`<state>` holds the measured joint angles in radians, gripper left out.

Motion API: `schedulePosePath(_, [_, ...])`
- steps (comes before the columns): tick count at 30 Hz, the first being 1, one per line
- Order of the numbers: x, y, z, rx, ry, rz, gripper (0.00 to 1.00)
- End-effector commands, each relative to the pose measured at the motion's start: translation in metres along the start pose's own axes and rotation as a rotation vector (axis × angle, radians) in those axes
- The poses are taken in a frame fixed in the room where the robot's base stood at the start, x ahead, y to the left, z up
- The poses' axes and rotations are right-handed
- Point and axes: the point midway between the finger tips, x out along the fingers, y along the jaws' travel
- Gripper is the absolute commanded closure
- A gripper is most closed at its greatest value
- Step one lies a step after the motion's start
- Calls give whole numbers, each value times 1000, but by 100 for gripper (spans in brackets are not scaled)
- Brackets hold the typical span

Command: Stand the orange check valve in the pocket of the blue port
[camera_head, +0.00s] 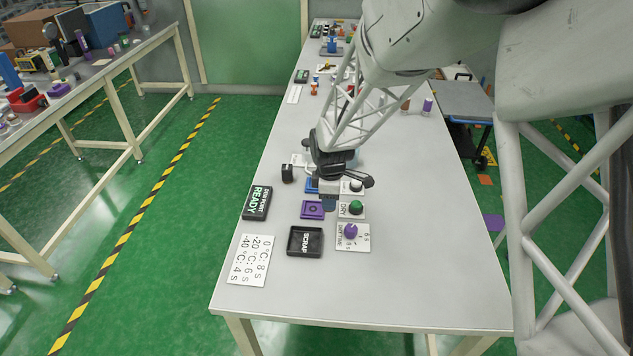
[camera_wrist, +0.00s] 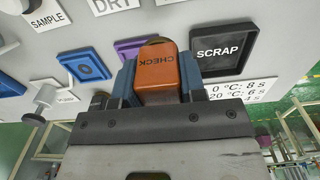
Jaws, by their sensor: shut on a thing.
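My gripper (camera_wrist: 158,80) is shut on the orange check valve (camera_wrist: 160,72), which has CHECK printed on it and sits between the two blue fingers in the wrist view. The blue port (camera_wrist: 80,66) lies left of the held valve there, a square plate with a round pocket in its middle; the pocket looks empty. In the head view the blue port (camera_head: 310,185) is partly hidden behind my gripper (camera_head: 328,203). The valve cannot be made out in the head view. In the wrist view the valve overlaps the purple port, apart from the blue one.
A purple port (camera_head: 312,209) and a black SCRAP tray (camera_head: 305,241) lie in front of the blue port. Knobs on white plates, one green (camera_head: 355,207) and one purple (camera_head: 350,231), stand to the right. A black READY sign (camera_head: 256,202) is left. The table's front right is clear.

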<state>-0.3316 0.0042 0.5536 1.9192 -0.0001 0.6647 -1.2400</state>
Motion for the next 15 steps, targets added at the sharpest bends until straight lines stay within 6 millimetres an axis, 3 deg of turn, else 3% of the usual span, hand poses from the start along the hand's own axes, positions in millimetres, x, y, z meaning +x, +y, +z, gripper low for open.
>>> schedulePosePath(5, [1, 12, -4, 0, 0, 0, 88])
schedulePosePath(15, [6, 55, -18, 1, 0, 0, 88])
